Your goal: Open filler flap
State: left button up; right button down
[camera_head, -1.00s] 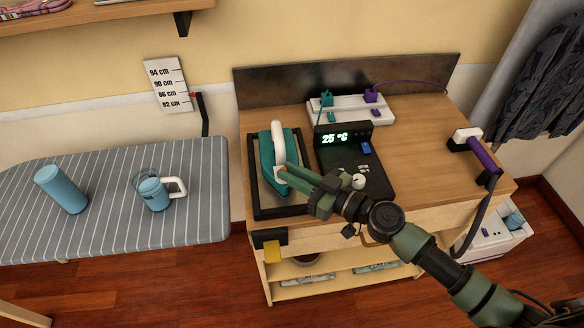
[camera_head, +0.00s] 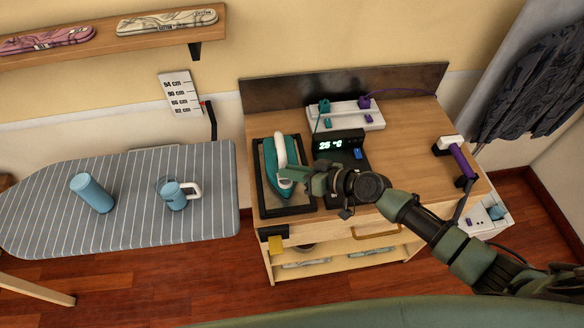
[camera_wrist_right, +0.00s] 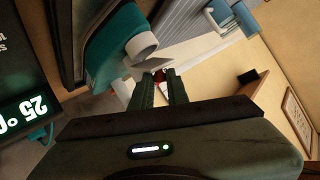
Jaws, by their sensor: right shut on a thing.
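The teal iron (camera_head: 270,163) with a white handle lies on a dark-framed rest at the left of the wooden cabinet top. My right gripper (camera_head: 285,177) comes in from the right, with its fingertips at the iron's near end. In the right wrist view the iron (camera_wrist_right: 112,45) is at upper left, and the gripper (camera_wrist_right: 160,82) has its fingers close together. A small pale piece, apparently the filler flap (camera_wrist_right: 155,65), shows at the fingertips. The grip is shut on it, but the exact contact is partly hidden. My left gripper is not in view.
A dark station with a display (camera_head: 338,144) stands right of the iron, under my right wrist. A white power strip (camera_head: 345,117) is behind. The striped ironing board (camera_head: 130,220) at left holds a blue bottle (camera_head: 92,193) and measuring cup (camera_head: 172,195).

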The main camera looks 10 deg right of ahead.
dwell(0.4)
jog(key=c, duration=1.4)
grip_release()
jog(key=shift+w, duration=0.1)
jog(key=shift+b+v, duration=1.35)
jog(key=shift+v, duration=2.55)
